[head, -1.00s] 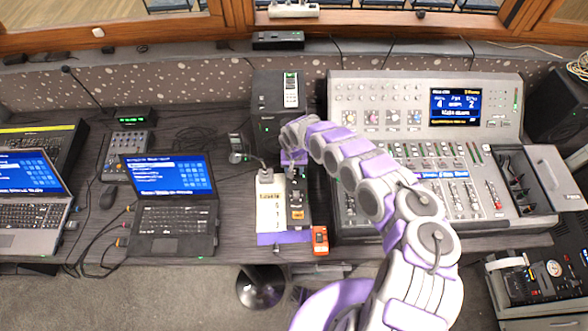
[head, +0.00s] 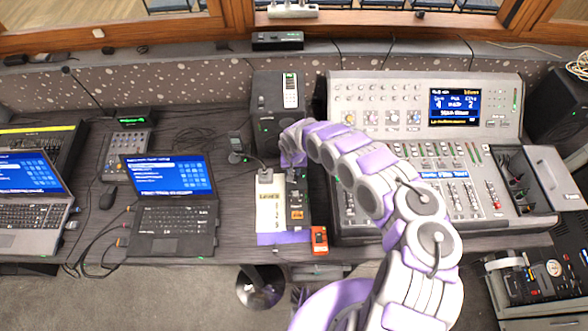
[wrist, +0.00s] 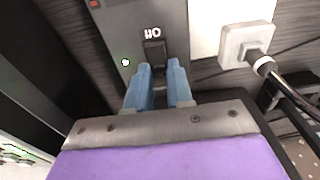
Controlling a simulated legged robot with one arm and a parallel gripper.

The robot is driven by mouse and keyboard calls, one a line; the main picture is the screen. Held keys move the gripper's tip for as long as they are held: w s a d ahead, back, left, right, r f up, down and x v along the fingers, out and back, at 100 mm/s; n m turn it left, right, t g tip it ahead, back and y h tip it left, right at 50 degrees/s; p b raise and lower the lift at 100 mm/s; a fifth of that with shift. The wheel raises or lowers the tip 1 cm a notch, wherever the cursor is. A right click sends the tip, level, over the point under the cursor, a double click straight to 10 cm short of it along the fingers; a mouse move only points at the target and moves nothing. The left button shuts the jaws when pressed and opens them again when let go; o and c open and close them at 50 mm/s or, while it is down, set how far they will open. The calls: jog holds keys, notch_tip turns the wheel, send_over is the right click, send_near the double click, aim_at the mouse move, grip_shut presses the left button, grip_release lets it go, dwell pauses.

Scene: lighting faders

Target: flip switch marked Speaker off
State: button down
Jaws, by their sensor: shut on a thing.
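A grey switch box (head: 297,213) stands on the desk beside a white labelled panel (head: 270,210). In the wrist view, the grey box face (wrist: 115,30) carries a dark switch (wrist: 155,52) with upside-down lettering that reads Off. The fingers partly hide the switch. In the head view, my gripper (head: 292,163) is at the back end of the box. I cannot read a Speaker label.
A plug with a black cable (wrist: 243,45) sits close beside the switch. A black speaker (head: 280,115) stands behind the box. The mixing console (head: 430,100) is to the right, a laptop (head: 172,205) to the left. An orange device (head: 319,240) lies in front.

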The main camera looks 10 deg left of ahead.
jog(key=shift+s+f+t+b, duration=0.1)
jog(key=shift+s+t+b, duration=0.25)
jog(key=shift+t+b, duration=0.35)
jog(key=shift+t+y, duration=0.3)
jog(key=c, duration=1)
grip_release()
jog(key=shift+a, duration=0.1)
jog(key=shift+r, duration=0.2)
